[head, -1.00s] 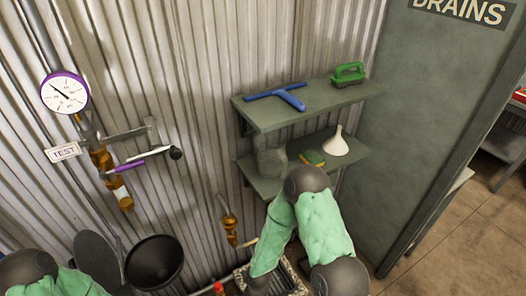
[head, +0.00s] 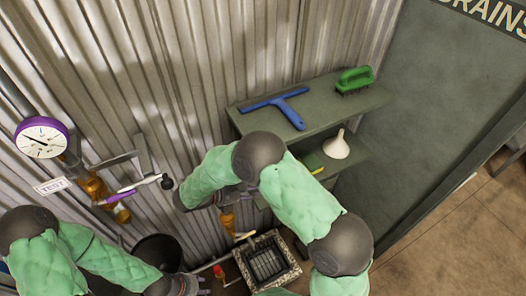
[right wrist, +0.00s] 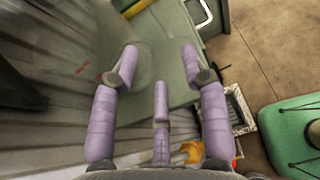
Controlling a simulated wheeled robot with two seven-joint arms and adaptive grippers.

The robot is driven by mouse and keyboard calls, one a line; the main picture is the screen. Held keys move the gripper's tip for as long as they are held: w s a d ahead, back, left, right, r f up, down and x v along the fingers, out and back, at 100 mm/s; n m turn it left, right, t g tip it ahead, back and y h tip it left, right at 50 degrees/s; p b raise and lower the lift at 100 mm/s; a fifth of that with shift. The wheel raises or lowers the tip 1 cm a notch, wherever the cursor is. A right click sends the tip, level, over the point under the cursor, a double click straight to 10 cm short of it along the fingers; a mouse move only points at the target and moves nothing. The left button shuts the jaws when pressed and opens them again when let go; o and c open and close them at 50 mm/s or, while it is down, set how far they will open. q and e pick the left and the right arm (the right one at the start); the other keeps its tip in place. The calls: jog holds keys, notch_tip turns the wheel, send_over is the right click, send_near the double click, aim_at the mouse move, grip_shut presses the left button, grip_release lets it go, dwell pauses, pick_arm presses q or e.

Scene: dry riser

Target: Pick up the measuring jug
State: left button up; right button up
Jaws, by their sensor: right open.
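The measuring jug (right wrist: 148,70) shows faintly in the right wrist view as a clear, greyish round shape on the lower shelf. It is beyond and between the fingertips of my right gripper (right wrist: 160,55), which is open with its lilac fingers spread. I cannot tell whether a finger touches it. In the head view my right arm hides the jug and most of that gripper. My left gripper (head: 184,286) is at the bottom edge of the head view, cut off, and its jaws cannot be made out.
The upper shelf (head: 330,108) holds a blue squeegee (head: 283,103) and a green brush (head: 355,79). A white funnel (head: 337,146) stands on the lower shelf. A pressure gauge (head: 42,137) and valves are on the left wall. A drain grate (head: 267,262) is below.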

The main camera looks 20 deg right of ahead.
jog(key=d, duration=0.4)
jog(key=shift+w+d+f, duration=0.15)
jog(key=shift+d+f, duration=0.15)
jog(key=shift+f, duration=0.05)
jog(key=shift+w+d+f, duration=0.15)
jog(key=shift+d, duration=0.05)
jog(key=x, duration=0.2)
jog(key=s+x, duration=0.1)
jog(key=x, duration=0.1)
jog(key=shift+d, duration=0.35)
jog(key=shift+w+d+f, duration=0.15)
jog(key=shift+d, duration=0.15)
grip_shut()
